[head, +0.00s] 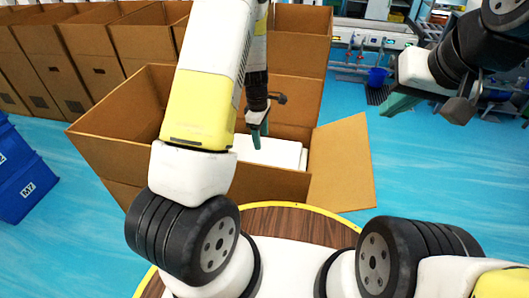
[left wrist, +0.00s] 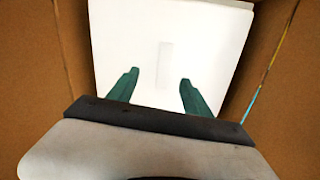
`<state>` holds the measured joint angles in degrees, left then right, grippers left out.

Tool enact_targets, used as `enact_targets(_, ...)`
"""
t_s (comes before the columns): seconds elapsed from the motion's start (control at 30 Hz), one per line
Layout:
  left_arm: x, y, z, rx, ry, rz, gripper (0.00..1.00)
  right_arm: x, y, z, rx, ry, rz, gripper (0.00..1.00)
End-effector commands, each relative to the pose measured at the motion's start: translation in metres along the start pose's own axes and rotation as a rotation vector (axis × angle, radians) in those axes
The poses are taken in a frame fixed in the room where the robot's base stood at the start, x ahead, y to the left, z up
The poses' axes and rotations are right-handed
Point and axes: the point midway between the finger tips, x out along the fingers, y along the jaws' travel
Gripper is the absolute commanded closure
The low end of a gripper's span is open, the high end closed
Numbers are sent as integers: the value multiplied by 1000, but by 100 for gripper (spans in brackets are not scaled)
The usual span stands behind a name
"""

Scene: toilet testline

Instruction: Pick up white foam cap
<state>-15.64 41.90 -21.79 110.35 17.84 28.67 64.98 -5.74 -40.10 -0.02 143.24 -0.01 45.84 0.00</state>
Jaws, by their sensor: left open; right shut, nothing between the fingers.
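The white foam cap (head: 268,151) lies inside an open cardboard box (head: 120,113) in front of me. In the left wrist view the white foam cap (left wrist: 120,40) fills the middle, with a pale rectangular mark at its centre. My left gripper (head: 258,134) reaches down into the box above the cap. It is open, its two green fingers (left wrist: 158,95) apart with the cap's white face beyond them. I cannot tell whether the fingertips touch the cap. My arm hides part of the box and cap. My right gripper (head: 400,100) is shut and empty, raised at the upper right.
Cardboard walls (left wrist: 30,60) stand close on both sides of my left gripper. An open flap (head: 342,165) sticks out at the right. More boxes (head: 85,55) stand behind, and blue crates (head: 25,172) at the left. Blue floor is free at the right.

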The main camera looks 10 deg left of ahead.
Motion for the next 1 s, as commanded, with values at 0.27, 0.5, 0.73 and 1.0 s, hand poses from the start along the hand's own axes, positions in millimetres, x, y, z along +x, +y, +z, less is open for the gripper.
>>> enact_targets(0.27, 54, -2, -12, -116, 53, -44, 42, 0, 0, 0, 0, 0, 0, 100)
enact_targets(0.5, 80, -6, -15, -118, 53, -47, 42, 0, 0, 0, 0, 0, 0, 100)
enact_targets(0.73, 113, -14, -19, -117, 53, -47, 42, 0, 0, 0, 0, 0, 0, 100)
enact_targets(1.0, 127, -14, -20, -116, 52, -44, 42, 0, 0, 0, 0, 0, 0, 100)
